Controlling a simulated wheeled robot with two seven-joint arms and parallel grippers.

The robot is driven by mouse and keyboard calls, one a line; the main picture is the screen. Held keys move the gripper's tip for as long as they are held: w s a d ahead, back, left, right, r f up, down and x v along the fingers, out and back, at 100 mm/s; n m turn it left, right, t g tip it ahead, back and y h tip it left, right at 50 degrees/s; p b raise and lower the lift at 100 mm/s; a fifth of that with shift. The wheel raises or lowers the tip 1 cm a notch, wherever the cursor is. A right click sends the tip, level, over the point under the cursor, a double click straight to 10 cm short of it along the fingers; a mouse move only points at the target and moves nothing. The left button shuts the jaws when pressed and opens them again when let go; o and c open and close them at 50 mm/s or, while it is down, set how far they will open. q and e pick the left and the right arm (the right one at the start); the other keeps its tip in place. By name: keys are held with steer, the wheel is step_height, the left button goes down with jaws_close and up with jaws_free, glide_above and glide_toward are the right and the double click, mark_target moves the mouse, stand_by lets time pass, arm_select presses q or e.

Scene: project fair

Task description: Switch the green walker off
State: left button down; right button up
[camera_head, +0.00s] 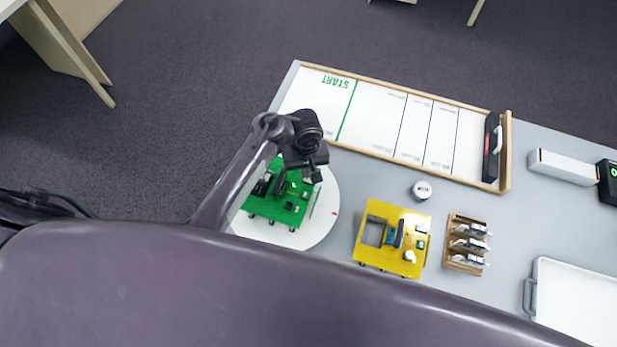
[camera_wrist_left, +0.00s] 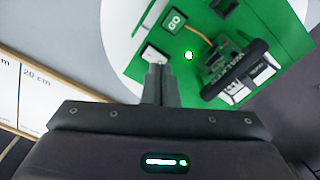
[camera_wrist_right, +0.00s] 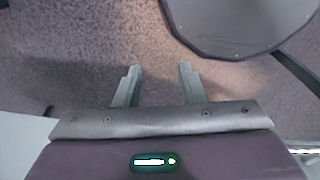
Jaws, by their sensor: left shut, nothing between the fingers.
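The green walker (camera_head: 262,206) stands on a white round disc (camera_head: 325,215), partly hidden by my left arm in the head view. In the left wrist view its green top plate (camera_wrist_left: 225,30) carries a white switch (camera_wrist_left: 153,54), a lit green light (camera_wrist_left: 188,55), a GO button (camera_wrist_left: 174,20) and a dark battery-like block (camera_wrist_left: 240,78). My left gripper (camera_wrist_left: 160,70) is shut and empty, its tips at the lower edge of the switch. I cannot tell whether they touch it. My right gripper (camera_wrist_right: 158,72) is open and empty above the carpet.
A yellow walker (camera_head: 375,250) stands right of the disc, beside a wooden rack (camera_head: 453,245) and a round white object (camera_head: 422,190). A START track board (camera_head: 375,125) lies behind. A white box (camera_head: 562,167) and a tray (camera_head: 538,290) are at right.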

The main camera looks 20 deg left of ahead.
arm_select(q)
steer(key=shift+s+f+b, duration=0.1)
steer(key=shift+f+b, duration=0.6)
steer(key=shift+f, duration=0.35)
stand_by(0.6)
step_height(320, 180, up, 3)
steer(key=p, duration=0.3)
steer(key=shift+f, duration=0.15)
steer(key=shift+r, duration=2.2)
steer(key=shift+f, duration=0.1)
